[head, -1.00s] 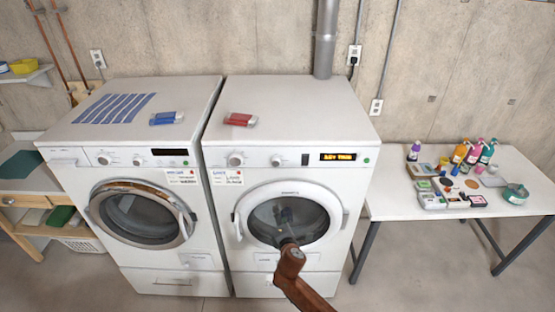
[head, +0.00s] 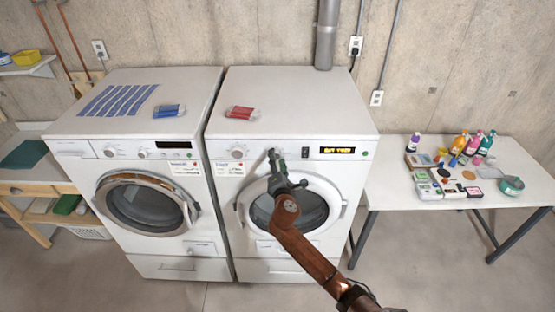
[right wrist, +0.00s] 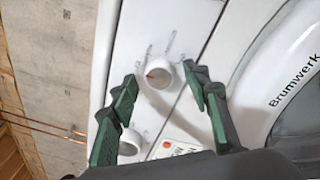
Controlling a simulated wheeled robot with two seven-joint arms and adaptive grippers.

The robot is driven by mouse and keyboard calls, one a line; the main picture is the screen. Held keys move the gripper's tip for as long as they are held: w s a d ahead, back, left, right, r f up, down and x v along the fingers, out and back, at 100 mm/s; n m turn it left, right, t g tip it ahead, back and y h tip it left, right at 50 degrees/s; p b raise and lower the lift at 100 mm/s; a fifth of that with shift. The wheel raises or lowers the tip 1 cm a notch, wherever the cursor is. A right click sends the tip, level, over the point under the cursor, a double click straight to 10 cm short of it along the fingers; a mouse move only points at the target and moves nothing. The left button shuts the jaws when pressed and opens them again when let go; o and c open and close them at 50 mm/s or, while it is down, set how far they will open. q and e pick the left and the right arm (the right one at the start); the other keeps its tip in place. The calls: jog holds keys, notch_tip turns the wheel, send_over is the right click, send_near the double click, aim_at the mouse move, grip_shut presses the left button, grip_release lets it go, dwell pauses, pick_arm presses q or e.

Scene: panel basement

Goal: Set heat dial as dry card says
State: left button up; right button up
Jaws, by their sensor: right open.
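The right-hand white machine (head: 292,171) has a round white dial (head: 237,153) at the left of its panel, with a small printed card (head: 228,169) below it. The card's text is too small to read. My right gripper (head: 275,157) is in front of the panel, right of that dial. In the right wrist view, another white dial (right wrist: 158,74) with an orange-red mark shows between the open fingers of my gripper (right wrist: 160,78); contact cannot be told. The left dial (right wrist: 130,141) and part of the card (right wrist: 178,148) also show there. My left gripper is out of view.
A lit display (head: 337,150) is right of my gripper. A similar white machine (head: 140,195) stands at the left. Red (head: 240,112) and blue (head: 169,110) packets lie on top. A table (head: 395,185) with bottles and boxes stands at the right.

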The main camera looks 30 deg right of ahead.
jog(key=shift+w, duration=0.1)
jog(key=shift+c, duration=0.6)
jog(key=c, duration=1)
jog(key=shift+c, duration=0.2)
jog(key=shift+f+m+h+b, duration=0.1)
jog(key=shift+m+h+b, duration=0.15)
jog(key=shift+m+b, duration=1.85)
jog(key=shift+f+m+h+b, duration=0.1)
jog(key=shift+m+h+b, duration=0.15)
jog(key=shift+m+b, duration=1.85)
jog(key=shift+m+p, duration=0.35)
jog(key=shift+m, duration=0.15)
jog(key=o, duration=1.2)
jog(key=shift+r+t, duration=0.1)
jog(key=shift+t, duration=0.2)
jog(key=shift+c, duration=0.2)
